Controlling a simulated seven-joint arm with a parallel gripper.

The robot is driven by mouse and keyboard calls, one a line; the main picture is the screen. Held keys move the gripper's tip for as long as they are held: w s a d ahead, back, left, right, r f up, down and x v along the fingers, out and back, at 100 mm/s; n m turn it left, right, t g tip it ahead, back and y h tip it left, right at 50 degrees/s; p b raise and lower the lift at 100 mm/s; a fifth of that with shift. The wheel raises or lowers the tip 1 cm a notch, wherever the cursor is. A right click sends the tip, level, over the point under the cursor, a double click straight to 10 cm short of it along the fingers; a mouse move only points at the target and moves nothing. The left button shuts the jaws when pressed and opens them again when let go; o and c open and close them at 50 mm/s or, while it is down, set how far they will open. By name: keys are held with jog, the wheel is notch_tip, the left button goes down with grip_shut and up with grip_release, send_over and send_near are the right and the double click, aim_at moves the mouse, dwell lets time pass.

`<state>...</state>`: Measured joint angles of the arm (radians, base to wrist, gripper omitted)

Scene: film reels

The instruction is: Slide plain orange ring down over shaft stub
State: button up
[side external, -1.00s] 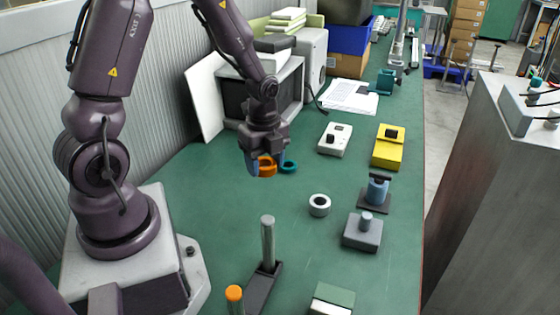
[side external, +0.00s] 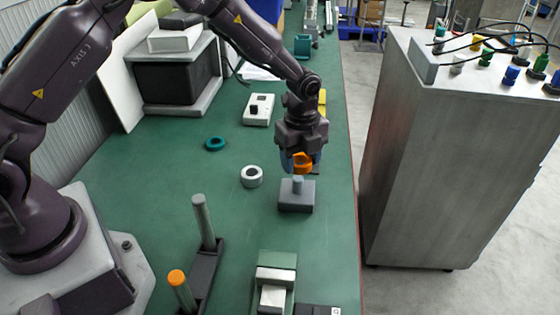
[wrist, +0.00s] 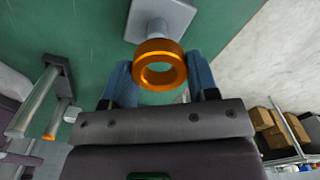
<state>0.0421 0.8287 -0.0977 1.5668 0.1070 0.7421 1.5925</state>
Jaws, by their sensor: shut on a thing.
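The plain orange ring (side external: 302,162) is held between the blue fingertips of my gripper (side external: 301,165), and it also shows in the wrist view (wrist: 159,65). My gripper is shut on it. The shaft stub (side external: 297,185) is a short grey-blue post standing upright on a grey block (side external: 296,201). In the side view the ring is just above the stub's top, apart from it or nearly so. In the wrist view the stub (wrist: 157,28) shows beyond the ring's upper edge, and the ring's hole is not over it in that picture.
A teal ring (side external: 215,144) and a white ring (side external: 252,176) lie on the green table (side external: 150,190). A tall grey rod (side external: 203,222) and an orange-topped post (side external: 180,285) stand at the front left. A white box with a knob (side external: 258,109) is behind. A grey cabinet (side external: 420,160) stands right of the table.

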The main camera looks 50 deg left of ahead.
aim_at(299, 178)
jog(key=shift+s+f, duration=0.1)
jog(key=shift+f, duration=2.75)
jog(key=shift+f, duration=0.55)
jog(key=o, duration=0.7)
jog(key=shift+c, duration=0.2)
jog(key=shift+r, duration=5.45)
